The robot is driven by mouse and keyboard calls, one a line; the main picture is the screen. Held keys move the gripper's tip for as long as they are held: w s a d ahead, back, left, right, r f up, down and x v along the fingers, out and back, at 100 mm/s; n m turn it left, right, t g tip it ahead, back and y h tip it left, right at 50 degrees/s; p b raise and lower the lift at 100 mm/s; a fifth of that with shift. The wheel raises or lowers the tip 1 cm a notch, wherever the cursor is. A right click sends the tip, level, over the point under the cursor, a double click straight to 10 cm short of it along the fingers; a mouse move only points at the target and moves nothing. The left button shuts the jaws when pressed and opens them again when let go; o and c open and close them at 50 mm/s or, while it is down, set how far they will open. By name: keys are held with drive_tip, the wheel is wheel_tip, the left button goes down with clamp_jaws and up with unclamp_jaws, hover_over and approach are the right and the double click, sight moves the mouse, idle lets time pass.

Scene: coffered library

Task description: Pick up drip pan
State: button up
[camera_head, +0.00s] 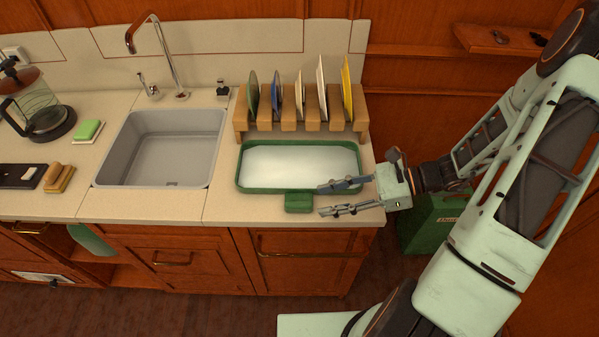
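The drip pan (240,180) is a shallow green-rimmed tray with a pale inside, lying flat on the counter in front of the dish rack. A small green tab (299,202) sticks out from its front edge. My gripper (320,200) reaches in from the right, its two fingers apart and pointing left. The far fingertip is over or beside the pan's front right edge; I cannot tell if it touches. The near finger is over the counter's front edge, right of the tab. Nothing shows between the fingers.
A wooden dish rack (299,127) with several upright plates stands right behind the pan. A sink (165,147) with a tall faucet (166,55) lies to the left. Further left are sponges (59,178) and a glass coffee press (42,115). A green box (432,222) stands right of the counter.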

sight(302, 203)
drive_tip(key=shift+r+p+x, duration=0.15)
drive_tip(key=shift+p+x, duration=0.15)
drive_tip(key=shift+x, duration=1.25)
drive_tip(key=shift+r+p+x, duration=0.15)
drive_tip(key=shift+p+x, duration=0.1)
drive_tip(key=shift+x, duration=1.3)
drive_tip(key=shift+a, duration=0.15)
drive_tip(key=shift+c, duration=0.6)
clamp_jaws()
